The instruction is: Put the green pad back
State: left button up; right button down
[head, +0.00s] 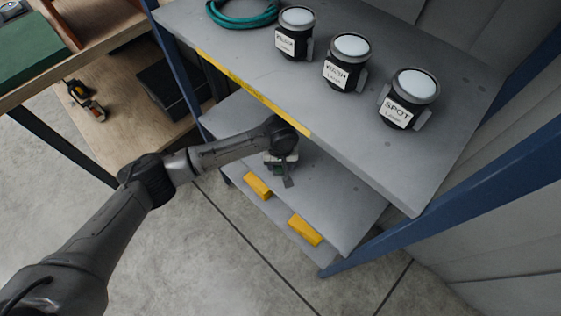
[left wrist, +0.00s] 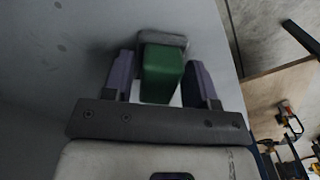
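The green pad (left wrist: 162,72) shows in the left wrist view between the two fingers of my left gripper (left wrist: 160,88), with a grey block (left wrist: 165,39) at its far end. In the head view my left gripper (head: 283,172) is over the lower shelf (head: 325,190), under the front edge of the top shelf. My right gripper is not in view.
Three labelled lamps (head: 347,62) and a teal coiled hose (head: 242,12) stand on the top shelf (head: 225,45), close above my left wrist. A wooden bench (head: 115,120) is at left. Blue posts (head: 430,215) flank the shelves.

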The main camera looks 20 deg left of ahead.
pick_arm(q)
jog(key=shift+o, duration=0.5)
jog(key=shift+r, duration=0.35)
notch_tip(320, 180, up, 10)
jog(key=p, duration=0.4)
jog(key=shift+p, duration=0.3)
jog(key=shift+r, duration=0.85)
